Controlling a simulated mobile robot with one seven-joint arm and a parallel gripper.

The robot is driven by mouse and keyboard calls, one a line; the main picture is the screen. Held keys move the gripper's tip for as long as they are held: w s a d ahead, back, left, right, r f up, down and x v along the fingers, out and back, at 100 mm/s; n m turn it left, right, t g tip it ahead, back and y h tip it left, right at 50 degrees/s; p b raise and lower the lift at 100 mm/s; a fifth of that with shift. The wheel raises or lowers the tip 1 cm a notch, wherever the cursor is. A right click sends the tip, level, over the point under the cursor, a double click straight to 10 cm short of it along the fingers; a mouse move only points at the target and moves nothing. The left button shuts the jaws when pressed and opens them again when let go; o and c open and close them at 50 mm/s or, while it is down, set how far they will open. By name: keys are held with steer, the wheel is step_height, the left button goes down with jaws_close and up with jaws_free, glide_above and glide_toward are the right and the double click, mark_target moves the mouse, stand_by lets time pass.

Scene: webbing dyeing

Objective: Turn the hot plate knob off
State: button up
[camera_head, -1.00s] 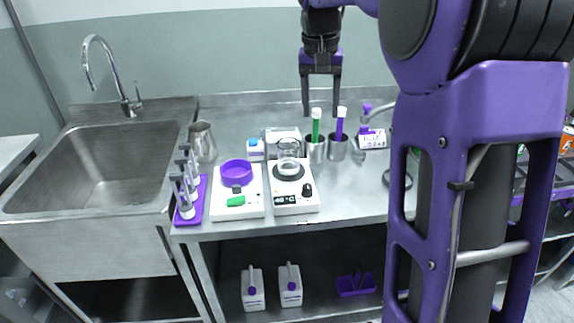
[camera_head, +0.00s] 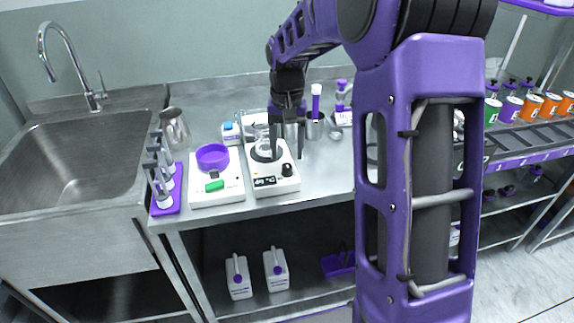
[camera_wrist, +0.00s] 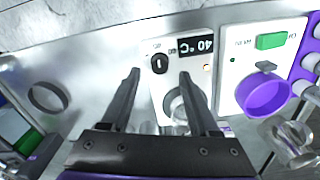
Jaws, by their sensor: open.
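The white hot plate (camera_head: 282,186) stands near the bench's front edge, with a glass beaker (camera_head: 262,140) on its round top. Its black knob (camera_head: 287,169) is at the front right corner, beside a dark display. In the wrist view the knob (camera_wrist: 159,63) carries a white mark, and the display (camera_wrist: 197,46) reads 40 °C with a small lit lamp nearby. My gripper (camera_head: 287,154) points down over the hot plate, open and empty. In the wrist view the knob lies between the lines of the two fingertips (camera_wrist: 160,74), apparently just beyond them. The fingers hide part of the beaker.
A white device with a purple bowl (camera_head: 212,156) and green switch stands left of the hot plate. A metal cup with a purple tube (camera_head: 314,128) stands behind right. Bench right of the hot plate is clear.

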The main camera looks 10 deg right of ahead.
mark_target(287, 165)
steer(key=shift+f, duration=2.1)
jaws_close()
